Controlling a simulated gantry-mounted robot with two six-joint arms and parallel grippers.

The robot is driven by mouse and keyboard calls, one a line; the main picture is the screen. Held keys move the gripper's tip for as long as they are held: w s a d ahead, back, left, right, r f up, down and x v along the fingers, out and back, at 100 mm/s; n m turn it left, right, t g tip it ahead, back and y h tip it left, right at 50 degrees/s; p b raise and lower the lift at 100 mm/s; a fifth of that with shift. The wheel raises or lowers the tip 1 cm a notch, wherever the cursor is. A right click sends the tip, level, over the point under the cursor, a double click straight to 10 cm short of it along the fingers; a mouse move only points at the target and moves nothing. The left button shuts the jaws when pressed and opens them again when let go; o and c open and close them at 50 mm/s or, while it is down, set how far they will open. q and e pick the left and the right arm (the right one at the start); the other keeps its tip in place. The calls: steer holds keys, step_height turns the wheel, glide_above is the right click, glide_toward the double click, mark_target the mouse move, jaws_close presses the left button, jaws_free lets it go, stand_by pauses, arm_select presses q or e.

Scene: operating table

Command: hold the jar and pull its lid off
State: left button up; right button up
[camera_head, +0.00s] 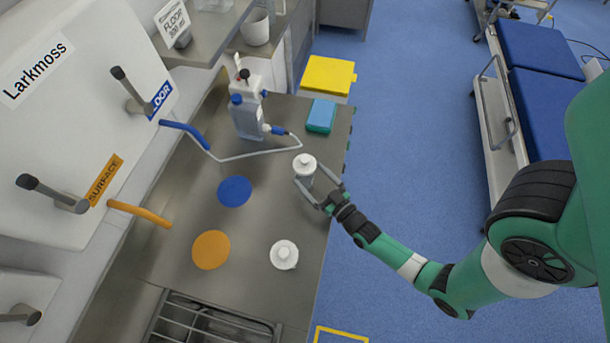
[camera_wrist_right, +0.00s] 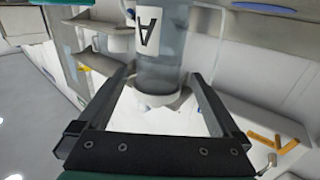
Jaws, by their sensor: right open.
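A jar (camera_head: 307,181) with a white knobbed lid (camera_head: 304,162) stands upright near the right edge of the steel counter. My right gripper (camera_head: 309,174) is open, with one finger on each side of this jar. My left gripper is not in view.
A blue disc (camera_head: 234,191) and an orange disc (camera_head: 211,250) lie left of the jars. A pump bottle (camera_head: 246,117) with a pale tube and a blue-green block (camera_head: 321,116) stand behind. A sink grid (camera_head: 205,325) is at the front.

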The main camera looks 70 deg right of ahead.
mark_target(312, 163)
steer(key=x, duration=0.4)
steer(key=shift+d, duration=0.1)
steer(key=shift+s, duration=0.1)
steer(key=c, duration=1.4)
steer(key=shift+r, duration=0.5)
steer(key=r+p, duration=0.1)
steer(key=s+r, duration=0.1)
steer(key=r, duration=0.1)
steer(key=s+r+p, duration=0.1)
steer(key=r, duration=0.1)
steer(key=shift+d+p, duration=0.35)
steer(key=s+d+r+p, duration=0.3)
steer(key=s+r+p, duration=0.4)
steer(key=s+p, duration=0.3)
steer(key=shift+s+d, duration=0.3)
steer(key=shift+s, duration=0.35)
